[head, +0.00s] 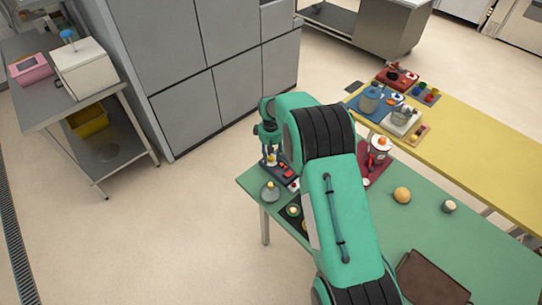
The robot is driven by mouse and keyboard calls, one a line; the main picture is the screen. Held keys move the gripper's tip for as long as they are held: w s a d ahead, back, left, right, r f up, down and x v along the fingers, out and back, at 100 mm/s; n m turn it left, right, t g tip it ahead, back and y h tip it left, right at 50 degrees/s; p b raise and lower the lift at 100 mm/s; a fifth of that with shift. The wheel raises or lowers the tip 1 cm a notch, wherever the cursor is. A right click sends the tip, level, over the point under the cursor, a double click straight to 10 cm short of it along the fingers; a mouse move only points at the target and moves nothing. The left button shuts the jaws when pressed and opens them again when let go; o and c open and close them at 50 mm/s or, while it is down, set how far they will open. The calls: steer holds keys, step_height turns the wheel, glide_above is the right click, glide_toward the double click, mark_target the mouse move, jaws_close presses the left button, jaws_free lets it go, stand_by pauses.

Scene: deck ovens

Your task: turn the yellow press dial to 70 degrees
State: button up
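My green arm reaches over the green table (460,250) to its far left corner. My gripper (270,157) points down there, over a dark board with red parts (285,170). A small yellow piece (271,159) shows at the fingertips and may be the yellow press dial. It is too small to read its angle or any marking. I cannot tell whether the fingers touch it or are shut on it. My arm hides part of the table behind and beside the board.
A grey rounded item (270,192) and a dark tray (292,222) are near the board. A red board with a white device (379,150), an orange ball (402,195), a small pot (449,206) and a brown mat (430,282) lie to the right. A yellow table (490,150) adjoins.

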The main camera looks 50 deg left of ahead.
jaws_close()
steer(key=shift+m, duration=0.3)
steer(key=shift+f+m+b, duration=0.1)
steer(key=shift+m+b, duration=0.5)
steer(key=shift+m, duration=0.6)
steer(key=shift+m+b, duration=0.6)
steer(key=shift+m, duration=1.9)
steer(key=shift+o, duration=2.1)
jaws_free()
